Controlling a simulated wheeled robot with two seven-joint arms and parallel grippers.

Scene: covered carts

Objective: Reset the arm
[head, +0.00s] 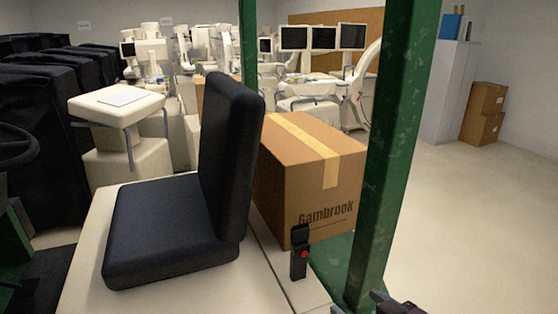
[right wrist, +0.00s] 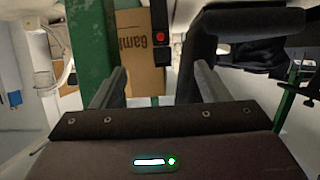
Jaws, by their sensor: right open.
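My right gripper (right wrist: 160,85) is open, its two grey fingers wide apart with nothing held between them in the right wrist view. In the head view only a small dark part of my right gripper (head: 395,305) shows at the bottom edge, right of the green post. Beyond the fingers the right wrist view shows a seat-belt buckle with a red button (right wrist: 160,38), apart from them. My left gripper is not in view.
A black seat (head: 165,230) stands on a pale base, with the buckle (head: 299,255) beside it. A cardboard box (head: 325,185) sits behind a green post (head: 385,150). Black covered carts (head: 40,120) stand at left. The floor at right (head: 470,220) is clear.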

